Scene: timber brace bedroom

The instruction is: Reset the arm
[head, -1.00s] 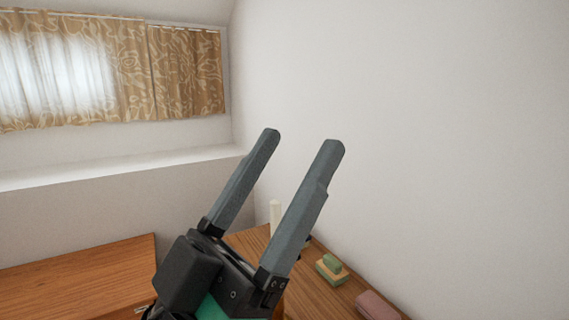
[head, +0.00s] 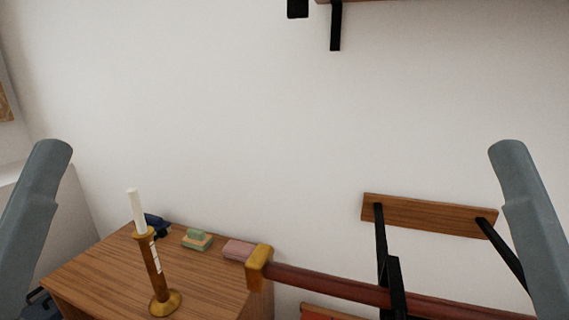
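One grey finger of my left gripper (head: 38,205) shows at the left edge of the head view, tilted with its tip toward the upper right. One grey finger of my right gripper (head: 530,215) shows at the right edge, tilted with its tip toward the upper left. The rest of each gripper is outside the picture, so I cannot tell how far apart the fingers are. Nothing is seen held.
A wooden cabinet top (head: 100,275) carries a brass candlestick (head: 153,270) with a white candle (head: 137,210), a green-and-tan block (head: 197,239) and a pink block (head: 238,250). A red-brown bar (head: 340,288) with a yellow end (head: 259,262) crosses below a wooden wall board (head: 425,214).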

